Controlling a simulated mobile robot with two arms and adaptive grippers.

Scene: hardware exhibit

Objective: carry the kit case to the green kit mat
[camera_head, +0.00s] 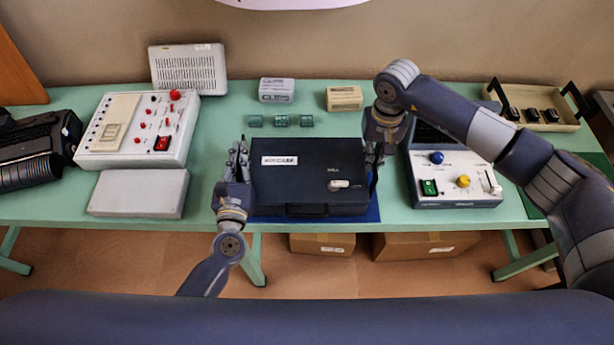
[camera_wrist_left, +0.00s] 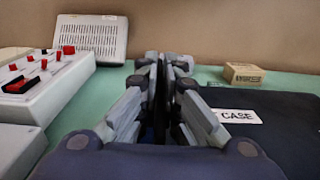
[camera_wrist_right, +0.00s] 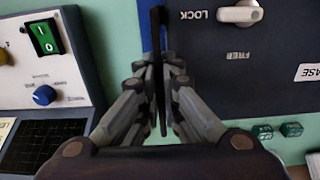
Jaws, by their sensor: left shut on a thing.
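The dark kit case (camera_head: 305,185) lies closed on a blue mat (camera_head: 372,213) in the middle of the green table. A white lever (camera_wrist_right: 240,13) on its lid sits beside the word LOCK. My left gripper (camera_head: 238,155) is at the case's left side, shut on a dark part there, seen between the fingers in the left wrist view (camera_wrist_left: 160,95). My right gripper (camera_head: 375,165) is at the right side, its fingers close about a dark upright strip (camera_wrist_right: 160,70); whether they grip it is unclear. A dark green mat (camera_head: 532,203) shows partly at far right, behind my right arm.
A control box (camera_head: 455,185) with coloured knobs stands close right of the case. A white switch panel (camera_head: 140,130) and grey box (camera_head: 138,193) are left. Small green blocks (camera_head: 280,121) and two cartons lie behind. A tray (camera_head: 540,118) stands back right.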

